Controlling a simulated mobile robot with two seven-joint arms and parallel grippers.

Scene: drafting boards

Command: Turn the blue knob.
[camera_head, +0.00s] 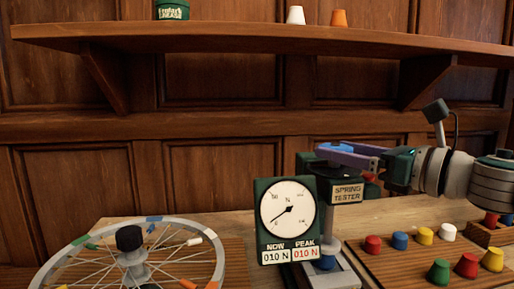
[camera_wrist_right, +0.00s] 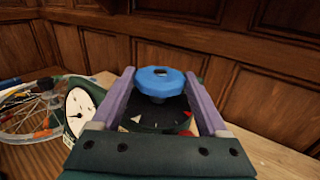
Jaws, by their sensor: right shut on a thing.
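The blue knob (camera_head: 336,147) is a round disc on top of the spring tester (camera_head: 347,192). In the right wrist view the blue knob (camera_wrist_right: 166,79) has a dark hole in its middle. My right gripper (camera_head: 340,152) reaches in from the right with its purple fingers on either side of the knob, shut on it. The fingers also flank it in the right wrist view (camera_wrist_right: 160,84). The tester's dial (camera_head: 289,210) shows a needle low on the scale, and both readouts, NOW and PEAK, say 010 N. My left gripper is not in view.
A spoked wheel (camera_head: 62,260) with coloured tags lies at left. Several coloured caps, such as a red one (camera_head: 373,244), stand on a wooden board at right. A shelf (camera_head: 250,38) with a green pot (camera_head: 172,9) and two small cups runs above. A panelled wall is behind.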

